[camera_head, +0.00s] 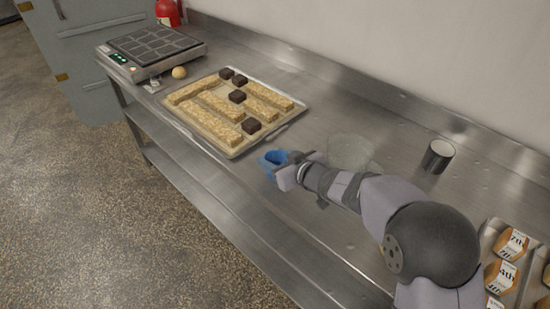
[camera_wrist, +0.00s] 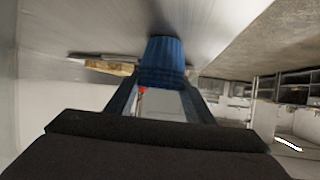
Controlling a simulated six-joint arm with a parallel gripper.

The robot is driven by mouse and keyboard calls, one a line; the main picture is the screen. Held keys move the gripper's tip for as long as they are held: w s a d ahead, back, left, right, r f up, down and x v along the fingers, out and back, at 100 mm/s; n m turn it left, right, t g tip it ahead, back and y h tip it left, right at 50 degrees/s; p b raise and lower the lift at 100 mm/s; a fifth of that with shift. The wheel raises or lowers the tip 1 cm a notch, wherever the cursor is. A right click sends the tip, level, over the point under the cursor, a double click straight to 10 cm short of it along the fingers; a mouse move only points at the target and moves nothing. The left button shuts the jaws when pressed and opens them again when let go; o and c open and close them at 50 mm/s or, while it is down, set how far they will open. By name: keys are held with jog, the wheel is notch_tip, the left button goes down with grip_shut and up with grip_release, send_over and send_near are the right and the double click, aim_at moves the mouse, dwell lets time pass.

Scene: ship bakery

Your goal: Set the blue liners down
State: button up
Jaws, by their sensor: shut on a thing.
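The blue liners (camera_head: 273,158) look like a pleated blue cup, seen at the end of my arm near the right corner of the baking tray. My gripper (camera_head: 284,172) is shut on them. In the wrist view the blue liners (camera_wrist: 163,60) sit between the two fingertips (camera_wrist: 163,86). The head view does not clearly show whether they touch the steel counter (camera_head: 310,225) or are held just above it.
A tray (camera_head: 232,152) with pale bars and dark brown squares lies left of my gripper. A scale (camera_head: 150,50) is at the far left. Labelled packs (camera_head: 503,273) lie at the lower right.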

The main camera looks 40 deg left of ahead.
jog(key=o, duration=1.1)
jog(key=shift+f, duration=0.1)
jog(key=shift+c, duration=0.2)
jog(key=shift+r, duration=0.2)
jog(key=shift+d+r, duration=0.15)
jog(key=shift+d, duration=0.15)
jog(key=v, duration=1.1)
jog(key=shift+s+d, duration=0.15)
jog(key=shift+d, duration=0.05)
